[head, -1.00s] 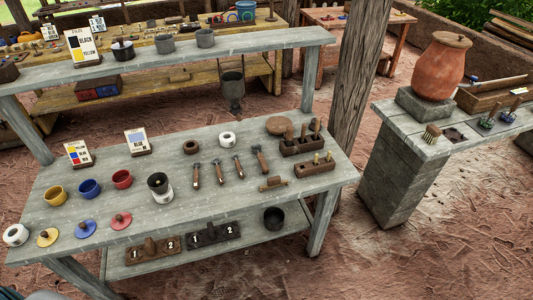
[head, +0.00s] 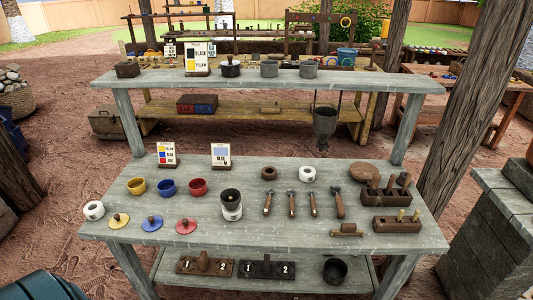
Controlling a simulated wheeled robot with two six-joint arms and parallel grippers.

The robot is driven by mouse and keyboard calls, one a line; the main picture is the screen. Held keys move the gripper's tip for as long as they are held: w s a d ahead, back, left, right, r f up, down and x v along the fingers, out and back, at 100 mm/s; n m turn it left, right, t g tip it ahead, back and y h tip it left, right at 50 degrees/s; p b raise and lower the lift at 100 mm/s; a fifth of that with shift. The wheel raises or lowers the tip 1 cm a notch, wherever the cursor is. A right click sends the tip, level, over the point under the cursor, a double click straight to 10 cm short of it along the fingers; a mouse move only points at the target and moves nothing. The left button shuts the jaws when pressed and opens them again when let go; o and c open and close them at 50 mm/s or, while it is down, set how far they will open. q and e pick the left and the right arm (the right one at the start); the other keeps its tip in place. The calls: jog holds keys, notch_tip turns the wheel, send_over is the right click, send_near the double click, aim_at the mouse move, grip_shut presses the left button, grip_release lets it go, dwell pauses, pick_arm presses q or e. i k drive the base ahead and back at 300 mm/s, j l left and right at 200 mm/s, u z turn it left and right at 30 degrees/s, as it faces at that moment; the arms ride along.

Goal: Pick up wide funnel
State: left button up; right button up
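A dark grey funnel-shaped vessel (head: 325,122) hangs below the right part of the upper shelf (head: 270,80), behind the work table. It has a wide body and narrows to a short stem at the bottom. It looks like the wide funnel, but its size and label cannot be told. A white jar with a dark top (head: 231,206) stands on the work table (head: 270,235); whether a funnel sits in it I cannot tell. Neither of my grippers is in view.
The table holds several cups, lids, a row of wood-handled tools (head: 291,203) and wooden holders (head: 388,194). A dark pot (head: 334,270) stands on the lower shelf. Dirt floor lies open at left.

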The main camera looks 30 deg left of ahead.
aim_at(224, 195)
jog(key=u, duration=1.25)
